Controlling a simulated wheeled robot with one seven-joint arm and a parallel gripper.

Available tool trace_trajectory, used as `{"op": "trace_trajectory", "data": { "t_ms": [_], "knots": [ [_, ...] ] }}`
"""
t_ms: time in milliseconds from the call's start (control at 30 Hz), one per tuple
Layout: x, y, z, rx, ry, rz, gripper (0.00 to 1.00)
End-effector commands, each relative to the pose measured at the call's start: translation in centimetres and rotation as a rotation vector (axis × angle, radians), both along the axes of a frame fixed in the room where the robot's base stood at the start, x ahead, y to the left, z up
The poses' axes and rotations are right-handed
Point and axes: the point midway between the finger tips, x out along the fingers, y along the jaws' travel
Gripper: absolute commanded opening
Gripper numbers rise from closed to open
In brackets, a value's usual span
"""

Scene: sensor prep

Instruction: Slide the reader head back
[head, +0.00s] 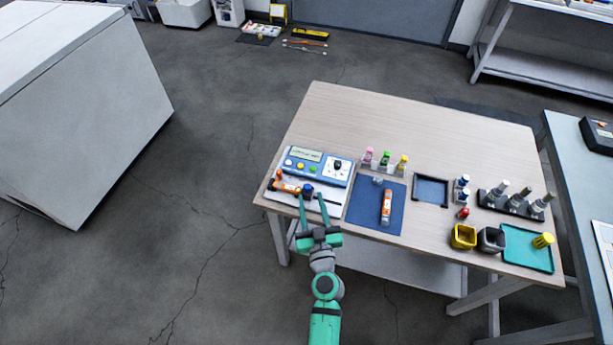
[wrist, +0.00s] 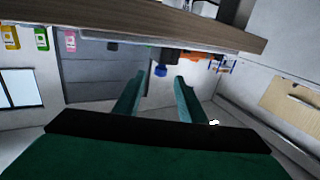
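The reader (head: 318,167) is a blue and white device with a display and coloured buttons, at the left of the wooden table. In front of it is a white base (head: 331,205). The likely reader head, a dark block with a blue knob (head: 308,189), sits over this base, with orange parts (head: 285,187) to its left. The blue knob also shows in the wrist view (wrist: 161,70), just beyond and between my fingertips. My gripper (head: 311,199) is open, its fingers pointing at the knob from the front edge. I see no clear contact.
A blue mat (head: 364,211) with an orange-labelled device (head: 386,207) lies to the right. Several capped bottles (head: 385,160) stand behind it. A dark tray (head: 431,190), cups (head: 463,237) and a teal tray (head: 519,259) are farther right. The table's back is clear.

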Motion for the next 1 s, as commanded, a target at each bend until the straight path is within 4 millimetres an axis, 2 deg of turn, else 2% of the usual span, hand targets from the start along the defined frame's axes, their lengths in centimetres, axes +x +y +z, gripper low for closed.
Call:
{"op": "trace_trajectory", "data": {
  "t_ms": [400,600,800,1000],
  "knots": [
    [6.6,1.0,0.1,0.0,-0.001,0.0,0.37],
    [9.0,1.2,0.1,0.001,-0.001,-0.004,0.37],
    [9.9,1.4,0.0,0.0,0.0,-0.004,0.37],
    [9.9,1.4,0.0,0.0,0.001,-0.003,0.37]
  ]
}}
